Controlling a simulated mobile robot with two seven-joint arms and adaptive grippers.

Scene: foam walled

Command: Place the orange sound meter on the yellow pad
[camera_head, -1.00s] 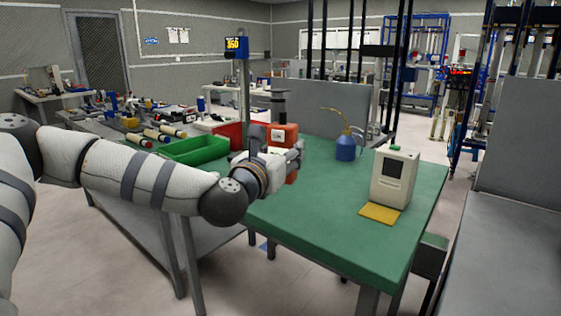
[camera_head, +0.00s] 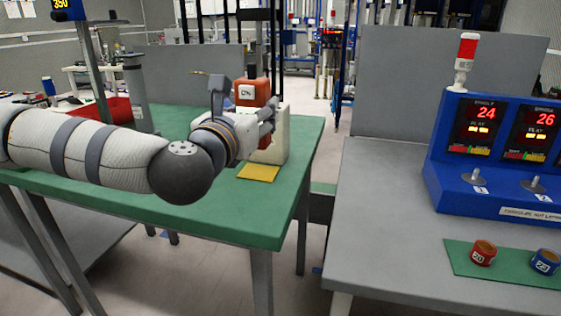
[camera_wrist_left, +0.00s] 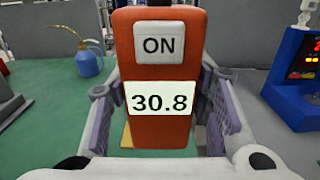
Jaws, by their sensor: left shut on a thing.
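The orange sound meter (camera_head: 252,93) is held upright in my left gripper (camera_head: 250,118). In the left wrist view the sound meter (camera_wrist_left: 156,70) fills the middle, with an "ON" label and a display reading 30.8. The gripper's fingers (camera_wrist_left: 160,108) are shut on its two sides. The yellow pad (camera_head: 259,172) lies on the green table, below and slightly right of the gripper in the head view. A small yellow patch of the pad (camera_wrist_left: 127,138) shows beside the meter's lower part in the wrist view. My right gripper is not in view.
A cream-coloured device (camera_head: 277,143) stands on the green table (camera_head: 200,208) just behind the pad, partly hidden by my left gripper. A blue oil can (camera_wrist_left: 88,62) shows in the wrist view. A grey bench (camera_head: 375,215) with a blue display console (camera_head: 440,160) is at the right.

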